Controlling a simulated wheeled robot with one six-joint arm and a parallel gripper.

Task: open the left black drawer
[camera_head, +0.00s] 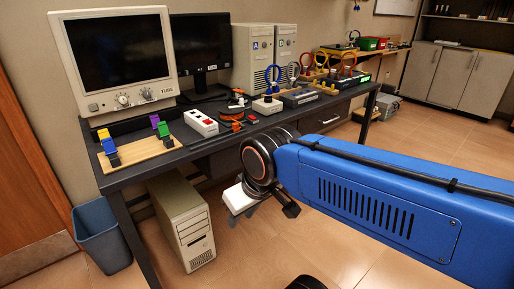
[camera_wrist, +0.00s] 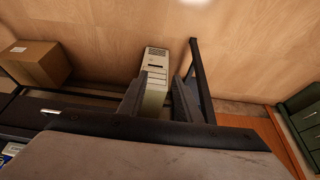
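The black desk carries dark drawers under its top. The right drawer (camera_head: 322,121) shows its silver handle in the head view and looks shut. The left drawer (camera_head: 222,160) is mostly hidden behind my arm, and its handle does not show there. In the wrist view a silver handle (camera_wrist: 52,112) lies at the left on a dark front; I cannot tell which drawer it belongs to. My gripper (camera_wrist: 160,102) has two dark fingers spread apart with no held object between them. In the head view my gripper (camera_head: 245,214) hangs in front of the desk, mostly hidden by the wrist.
A beige computer tower (camera_head: 183,222) stands on the floor under the desk, with a blue bin (camera_head: 102,236) to its left. A cardboard box (camera_wrist: 38,62) shows in the wrist view. Floor in front is open.

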